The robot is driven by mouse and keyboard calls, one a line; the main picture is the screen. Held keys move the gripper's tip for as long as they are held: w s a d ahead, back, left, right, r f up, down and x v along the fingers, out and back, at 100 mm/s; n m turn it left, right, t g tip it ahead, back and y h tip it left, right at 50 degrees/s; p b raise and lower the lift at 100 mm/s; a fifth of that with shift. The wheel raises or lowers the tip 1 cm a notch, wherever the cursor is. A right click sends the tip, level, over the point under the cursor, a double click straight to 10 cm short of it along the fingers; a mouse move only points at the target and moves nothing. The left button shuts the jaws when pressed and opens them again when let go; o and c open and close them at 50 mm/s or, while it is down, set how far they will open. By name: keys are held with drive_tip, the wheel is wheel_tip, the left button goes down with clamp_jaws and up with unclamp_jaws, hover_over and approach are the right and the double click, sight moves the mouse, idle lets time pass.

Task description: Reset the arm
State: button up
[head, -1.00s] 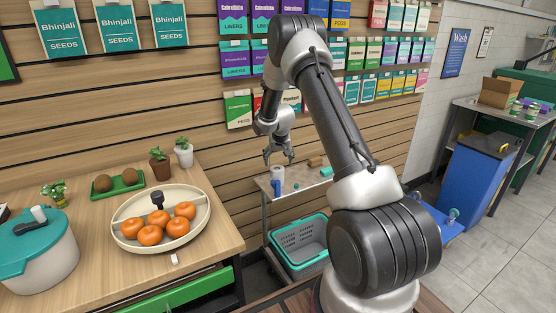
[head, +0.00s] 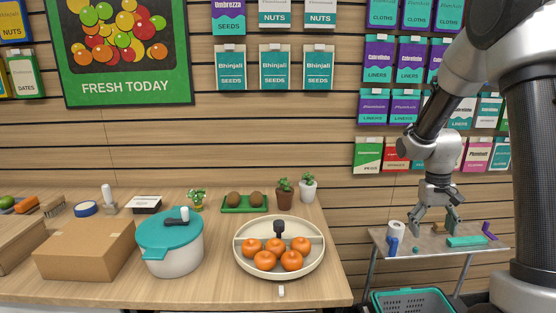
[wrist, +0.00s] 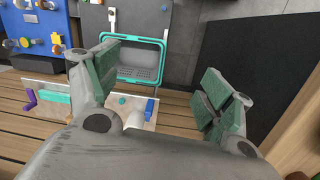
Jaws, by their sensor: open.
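My gripper (head: 437,222) is at the right of the head view, pointing down in front of the wall of hanging packets. Its two green-padded fingers are spread apart with nothing between them. In the wrist view my gripper (wrist: 160,85) also shows wide open and empty. In the head view it appears over a small side table (head: 378,236). I cannot tell its exact height above the table.
The side table holds a white roll (head: 396,230), a teal block (head: 466,241) and a purple piece (head: 489,231). A teal-rimmed basket (head: 377,296) stands below. The wooden counter holds a tray of oranges (head: 315,262), a teal-lidded pot (head: 172,258) and a cardboard box (head: 85,250).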

drive_tip(key=s+a+r+t, duration=0.2)
drive_tip(key=s+a+r, duration=0.1)
drive_tip(key=s+r, duration=0.6)
drive_tip(key=s+a+r+n+t+y, duration=0.1)
drive_tip(key=s+a+r+t, duration=0.2)
drive_tip(key=s+r, duration=0.7)
drive_tip(key=shift+s+a, duration=0.55)
drive_tip(key=shift+s, duration=1.25)
